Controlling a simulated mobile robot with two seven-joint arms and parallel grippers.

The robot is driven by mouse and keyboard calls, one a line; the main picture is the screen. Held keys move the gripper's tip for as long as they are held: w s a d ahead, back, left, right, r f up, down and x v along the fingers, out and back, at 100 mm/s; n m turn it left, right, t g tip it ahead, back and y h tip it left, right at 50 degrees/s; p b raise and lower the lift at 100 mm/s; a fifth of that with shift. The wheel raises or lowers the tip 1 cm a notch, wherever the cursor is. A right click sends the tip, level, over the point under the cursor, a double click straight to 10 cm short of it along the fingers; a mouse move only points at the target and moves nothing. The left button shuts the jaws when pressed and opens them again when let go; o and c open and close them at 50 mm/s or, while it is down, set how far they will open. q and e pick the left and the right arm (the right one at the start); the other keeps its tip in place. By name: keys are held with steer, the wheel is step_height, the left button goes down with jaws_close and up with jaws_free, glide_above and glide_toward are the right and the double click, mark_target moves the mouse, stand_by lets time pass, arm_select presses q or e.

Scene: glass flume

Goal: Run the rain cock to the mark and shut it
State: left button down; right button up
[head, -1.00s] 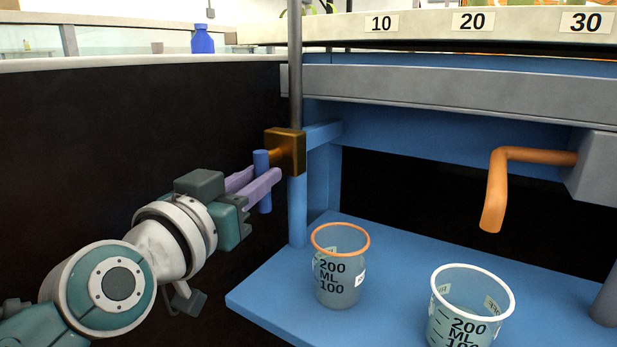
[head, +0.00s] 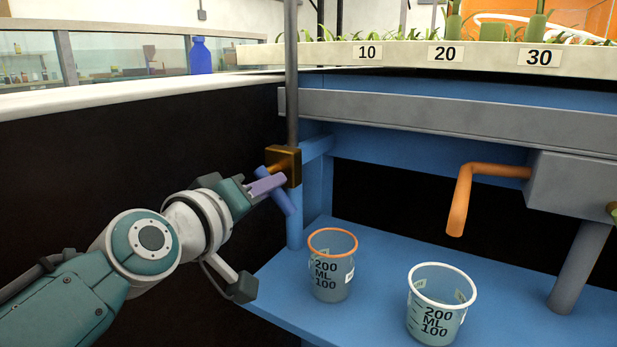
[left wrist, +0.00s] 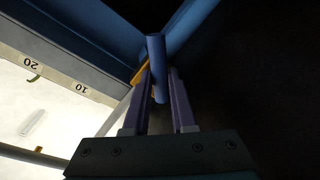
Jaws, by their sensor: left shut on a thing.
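The rain cock is a brass block (head: 284,166) on a grey vertical pipe, with a blue bar handle (head: 275,190). The handle is tilted, its top leaning left and its lower end to the right. My left gripper (head: 268,186) is shut on the handle, its lilac fingers on either side of it. In the left wrist view the blue handle (left wrist: 158,70) stands between the two fingers (left wrist: 161,92). I see no mark on the cock itself; number plates 10 (head: 367,53), 20 (head: 445,53) and 30 (head: 539,57) sit on the bed's edge above. My right gripper is not in view.
A beaker with an orange rim (head: 332,270) and one with a white rim (head: 440,300) stand on the blue shelf (head: 375,245). An orange bent spout (head: 462,200) hangs above the shelf. A blue bottle (head: 202,57) stands on the ledge behind my left arm.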

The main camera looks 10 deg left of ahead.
arm_select(q)
steer(key=n, duration=0.1)
steer(key=n+p, duration=0.1)
steer(key=n, duration=0.1)
steer(key=shift+d+r+g+h, duration=0.1)
steer(key=shift+r+g+h, duration=0.2)
steer(key=shift+h, duration=0.1)
steer(key=shift+n, duration=0.4)
steer(key=c, duration=0.7)
jaws_free()
steer(key=shift+c, duration=0.2)
steer(key=p+v, duration=0.4)
steer(key=v, duration=0.6)
